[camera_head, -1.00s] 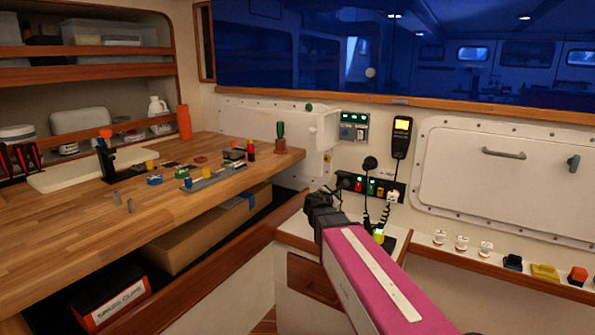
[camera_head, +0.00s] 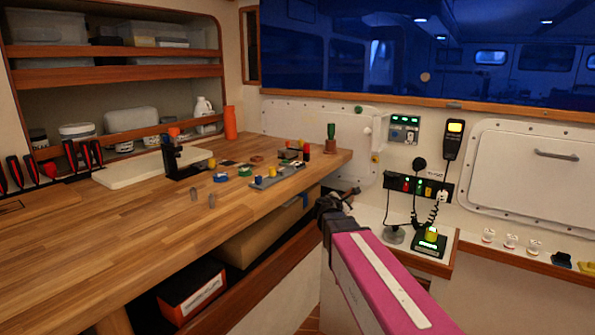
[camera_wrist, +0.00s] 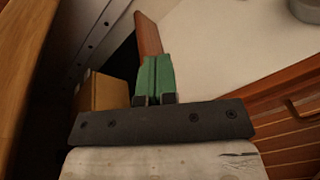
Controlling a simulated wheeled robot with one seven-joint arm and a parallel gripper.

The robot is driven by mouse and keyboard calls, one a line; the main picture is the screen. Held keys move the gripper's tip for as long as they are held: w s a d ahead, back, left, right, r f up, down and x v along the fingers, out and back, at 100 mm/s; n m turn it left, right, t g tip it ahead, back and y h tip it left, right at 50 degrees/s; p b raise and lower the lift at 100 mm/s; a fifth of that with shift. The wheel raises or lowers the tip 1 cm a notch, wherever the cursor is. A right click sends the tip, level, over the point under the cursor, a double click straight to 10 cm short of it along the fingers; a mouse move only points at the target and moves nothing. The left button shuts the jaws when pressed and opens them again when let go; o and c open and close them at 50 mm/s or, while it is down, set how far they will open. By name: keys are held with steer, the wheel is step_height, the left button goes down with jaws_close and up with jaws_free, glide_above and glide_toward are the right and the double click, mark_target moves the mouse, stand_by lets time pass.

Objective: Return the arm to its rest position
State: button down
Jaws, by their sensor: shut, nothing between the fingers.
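My gripper (camera_head: 345,196) is at the end of my magenta arm in the head view, in front of the right end of the wooden workbench (camera_head: 130,230). In the wrist view my gripper (camera_wrist: 156,78) shows two green fingers pressed together, with nothing between them. Behind the fingertips are a wooden edge (camera_wrist: 148,36) and a white counter surface (camera_wrist: 225,50). The fingertips look apart from these, but the exact gap cannot be told.
Small parts and a grey rail (camera_head: 278,177) lie on the workbench. A small white counter to the right holds a black device with a green display (camera_head: 430,242). A cardboard box (camera_head: 255,232) and a black box (camera_head: 192,288) sit below the bench.

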steer(key=s+d+f+m+g+y, duration=0.1)
steer(key=s+d+f+m+g, duration=0.1)
steer(key=s+f+m+g, duration=0.35)
steer(key=s+d+f+m+g+y, duration=0.2)
steer(key=s+d+f+m, duration=0.1)
steer(key=s+f+m, duration=0.6)
steer(key=s+a+f+m+g+y, duration=0.4)
steer(key=s+f+m+g+y, duration=0.1)
steer(key=s+f+m, duration=0.3)
steer(key=shift+s+a+y, duration=0.15)
steer(key=shift+s+y, duration=0.25)
steer(key=shift+s, duration=0.4)
steer(key=shift+w, duration=0.15)
